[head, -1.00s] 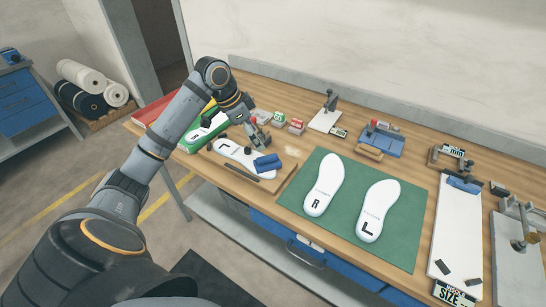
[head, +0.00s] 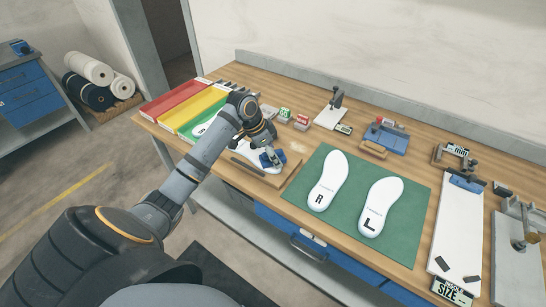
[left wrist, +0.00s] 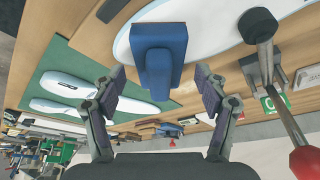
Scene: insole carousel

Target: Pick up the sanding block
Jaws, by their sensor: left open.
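In the left wrist view the block (left wrist: 158,52) is a raised blue shape between and just beyond my fingertips. My left gripper (head: 270,157) is over the block with its jaws open. In the left wrist view its fingers (left wrist: 160,88) stand apart on either side, with gaps to the block. The gripper and forearm hide part of the block and insole in the head view. My right gripper is not in view.
A green mat (head: 310,226) with two white insoles lies to the right. Red (head: 172,100), yellow and green trays are at the left. A post with a round head (left wrist: 257,28) and a red-knobbed lever (left wrist: 305,160) stand close to the right finger in the wrist view.

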